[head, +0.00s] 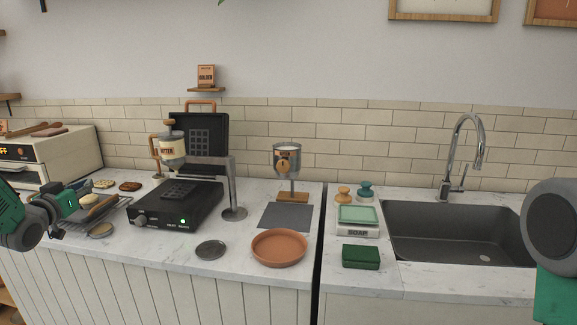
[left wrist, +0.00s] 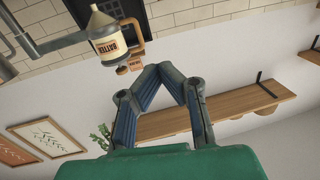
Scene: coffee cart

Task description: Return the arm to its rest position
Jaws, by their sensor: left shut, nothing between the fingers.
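My left arm comes in at the left edge of the head view. Its gripper (head: 98,207) is near the toaster oven and the wire rack at the counter's left end. In the left wrist view the gripper (left wrist: 160,68) shows its two fingers meeting at the tips, with nothing between them. Behind them are wall and a shelf. Part of my right arm (head: 553,225) shows at the right edge of the head view; its gripper is out of the picture.
A black waffle maker (head: 150,213) stands open, with a batter dispenser (head: 172,150) on a stand beside it. A terracotta dish (head: 279,248) is near the front edge. A toaster oven (head: 75,148) is at the left. A sink (head: 455,226) is at the right.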

